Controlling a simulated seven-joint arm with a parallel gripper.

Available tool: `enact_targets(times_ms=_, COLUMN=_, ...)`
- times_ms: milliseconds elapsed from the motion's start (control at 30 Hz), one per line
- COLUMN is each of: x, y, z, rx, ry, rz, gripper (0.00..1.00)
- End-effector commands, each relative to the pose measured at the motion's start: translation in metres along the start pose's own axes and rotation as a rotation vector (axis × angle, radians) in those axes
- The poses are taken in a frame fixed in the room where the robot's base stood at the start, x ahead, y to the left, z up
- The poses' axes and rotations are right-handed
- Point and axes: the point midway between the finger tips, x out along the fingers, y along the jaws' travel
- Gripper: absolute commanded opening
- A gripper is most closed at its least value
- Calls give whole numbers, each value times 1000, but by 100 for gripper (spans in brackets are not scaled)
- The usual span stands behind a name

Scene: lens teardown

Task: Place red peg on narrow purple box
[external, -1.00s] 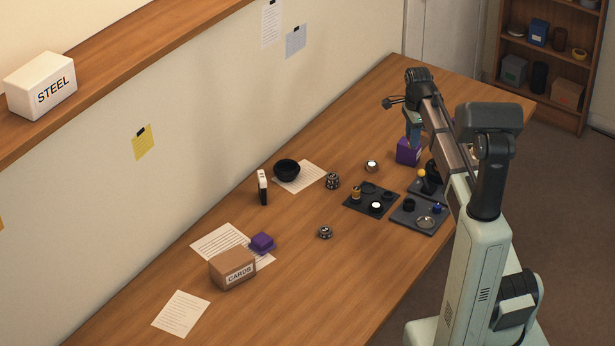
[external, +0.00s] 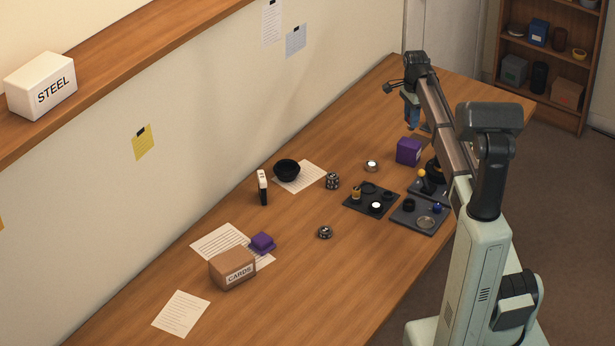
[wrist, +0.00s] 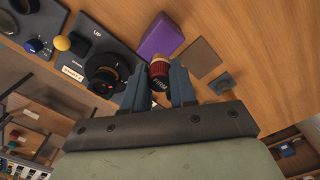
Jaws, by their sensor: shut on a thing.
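My gripper (wrist: 159,88) is shut on the red peg (wrist: 159,69), which has a pale top and a dark end with white lettering. In the external view my gripper (external: 412,118) is raised above the table, above and apart from a purple box (external: 408,150) at the far right. That box also shows in the wrist view (wrist: 160,38), beyond the peg. A second, lower purple box (external: 262,242) sits on a paper sheet near the cards box. I cannot tell from its shape alone which one is called narrow.
Dark trays (external: 370,200) with small lens parts stand in front of the purple box. A black tray marked UP (wrist: 105,45) lies left of my gripper in the wrist view. A brown square (wrist: 197,58) and a small grey block (wrist: 222,84) lie to the right.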

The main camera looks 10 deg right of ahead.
Motion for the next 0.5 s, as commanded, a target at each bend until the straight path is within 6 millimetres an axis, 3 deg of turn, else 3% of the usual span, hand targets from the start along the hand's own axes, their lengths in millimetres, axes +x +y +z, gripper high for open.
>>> enact_targets(times_ms=500, x=49, y=0, z=0, rx=1, ry=0, rz=0, gripper=0)
